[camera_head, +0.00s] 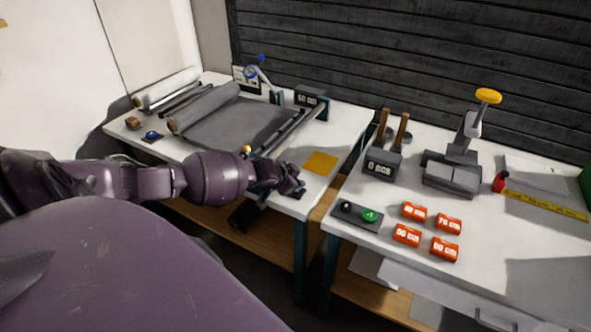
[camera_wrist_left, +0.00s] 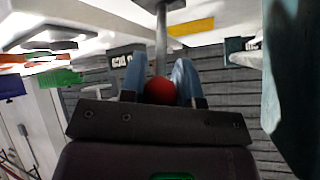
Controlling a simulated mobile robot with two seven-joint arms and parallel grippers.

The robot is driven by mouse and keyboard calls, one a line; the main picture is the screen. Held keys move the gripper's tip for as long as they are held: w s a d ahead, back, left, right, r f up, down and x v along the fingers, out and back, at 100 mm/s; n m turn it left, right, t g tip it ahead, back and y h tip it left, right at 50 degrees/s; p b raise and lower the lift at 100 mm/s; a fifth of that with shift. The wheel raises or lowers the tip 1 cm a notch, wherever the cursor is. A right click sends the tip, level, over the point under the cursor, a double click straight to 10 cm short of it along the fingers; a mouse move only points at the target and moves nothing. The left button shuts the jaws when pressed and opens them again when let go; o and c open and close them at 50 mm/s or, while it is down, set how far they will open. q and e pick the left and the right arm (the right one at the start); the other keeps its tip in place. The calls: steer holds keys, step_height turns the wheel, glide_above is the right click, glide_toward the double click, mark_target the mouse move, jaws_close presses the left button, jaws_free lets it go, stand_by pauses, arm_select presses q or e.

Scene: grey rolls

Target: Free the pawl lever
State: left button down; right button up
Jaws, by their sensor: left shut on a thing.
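My left gripper (camera_head: 288,184) is at the front right corner of the left table, its arm coming in from the left. In the left wrist view its two bluish fingers (camera_wrist_left: 160,78) are shut around a red round knob (camera_wrist_left: 159,91). A grey rod (camera_wrist_left: 161,38) shows beyond the knob, in line with it. I take this to be the pawl lever; the frames carry no label for it. In the head view the knob is hidden by the gripper. My right gripper is in neither view.
Left table: grey rolls (camera_head: 205,108), a dark sheet (camera_head: 238,128), a blue-knobbed crank (camera_head: 262,77), a "60 cm" display (camera_head: 311,98) and a yellow pad (camera_head: 321,163). Right table: a button box (camera_head: 357,214), several orange blocks (camera_head: 408,235) and a yellow-topped press (camera_head: 465,150). A gap separates the tables.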

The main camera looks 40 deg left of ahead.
arm_select(q)
steer(key=shift+s+d+f+t, duration=0.15)
steer(key=shift+s+d+t, duration=0.1)
steer(key=shift+t, duration=0.15)
steer(key=shift+s, duration=0.1)
stand_by(0.4)
steer(key=c, duration=0.8)
jaws_free()
steer(key=shift+c, duration=0.2)
steer(key=p+v, duration=0.1)
steer(key=v, duration=1)
steer(key=shift+f, duration=0.25)
steer(key=shift+s, duration=0.1)
